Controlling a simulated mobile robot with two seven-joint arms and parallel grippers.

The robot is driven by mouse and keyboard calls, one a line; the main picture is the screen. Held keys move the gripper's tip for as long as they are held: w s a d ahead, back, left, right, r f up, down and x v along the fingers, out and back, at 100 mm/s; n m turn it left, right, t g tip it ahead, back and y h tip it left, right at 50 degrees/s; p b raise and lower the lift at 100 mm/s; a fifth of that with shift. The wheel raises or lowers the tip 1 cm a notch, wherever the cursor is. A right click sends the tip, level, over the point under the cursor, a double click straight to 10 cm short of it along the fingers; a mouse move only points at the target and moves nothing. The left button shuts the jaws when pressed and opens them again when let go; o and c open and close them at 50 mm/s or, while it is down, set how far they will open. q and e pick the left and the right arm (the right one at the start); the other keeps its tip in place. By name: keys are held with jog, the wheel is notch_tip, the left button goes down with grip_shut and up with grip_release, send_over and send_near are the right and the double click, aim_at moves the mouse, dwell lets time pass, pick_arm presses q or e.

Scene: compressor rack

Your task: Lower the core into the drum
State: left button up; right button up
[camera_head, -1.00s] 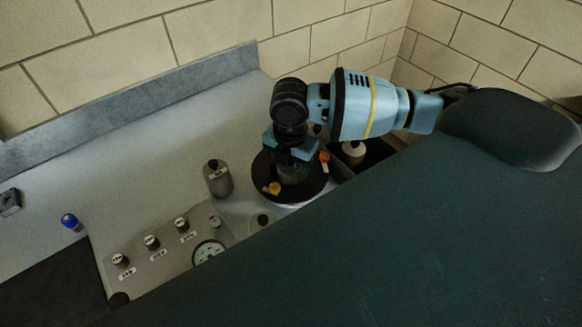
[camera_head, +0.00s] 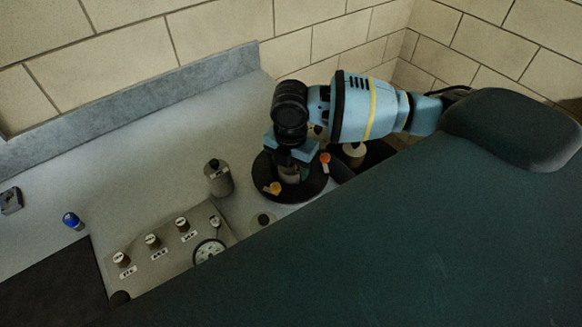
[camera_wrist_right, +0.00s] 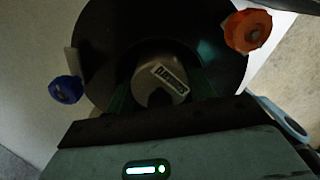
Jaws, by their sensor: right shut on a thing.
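My right gripper (camera_head: 290,167) points down over the drum's middle and is shut on the core. The core is a grey cylinder with a white label (camera_wrist_right: 168,75), seen between the dark fingers in the right wrist view, over or within the dark round opening. How deep it sits I cannot tell; the gripper hides part of it. The wrist view also shows the orange knob (camera_wrist_right: 248,30) and a blue knob (camera_wrist_right: 66,89). My left gripper is not in view.
A grey bottle-like canister (camera_head: 219,178) stands close left of the drum. A panel with several knobs and a gauge (camera_head: 208,250) lies in front. A dark bin (camera_head: 376,160) with a pale-topped item (camera_head: 354,154) is right. A small blue-capped item (camera_head: 73,221) stands far left.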

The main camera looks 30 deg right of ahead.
jog(key=shift+r, duration=0.3)
jog(key=shift+f, duration=0.1)
dwell(0.5)
jog(key=shift+f, duration=0.25)
jog(key=shift+r, duration=0.35)
dwell(0.3)
jog(key=shift+f, duration=0.45)
jog(key=shift+r, duration=0.15)
jog(key=shift+r, duration=0.15)
